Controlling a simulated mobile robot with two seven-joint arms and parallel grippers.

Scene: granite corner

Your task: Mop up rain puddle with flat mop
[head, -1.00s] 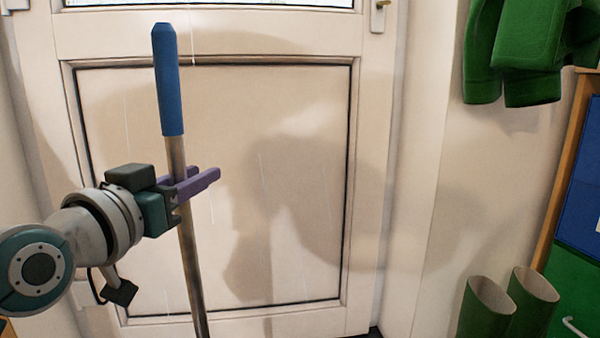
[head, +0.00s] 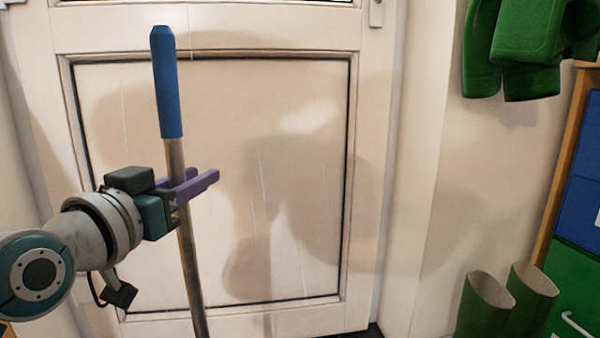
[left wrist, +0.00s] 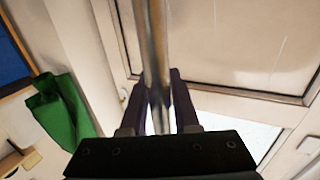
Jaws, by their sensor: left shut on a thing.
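The flat mop's handle is a metal pole (head: 190,270) with a blue grip (head: 167,85) at its top. It stands nearly upright in front of the door, leaning slightly. My left gripper (head: 197,185) has purple fingers and is shut on the pole just below the blue grip. In the left wrist view the pole (left wrist: 152,45) runs between the two dark fingers (left wrist: 160,105). The mop's head and the puddle are out of view. My right gripper is not in view.
A cream panelled door (head: 300,220) fills the middle behind the pole. Green boots (head: 500,305) stand at the lower right, below a hanging green coat (head: 528,45). A cabinet with blue and green fronts (head: 580,200) is at the right edge.

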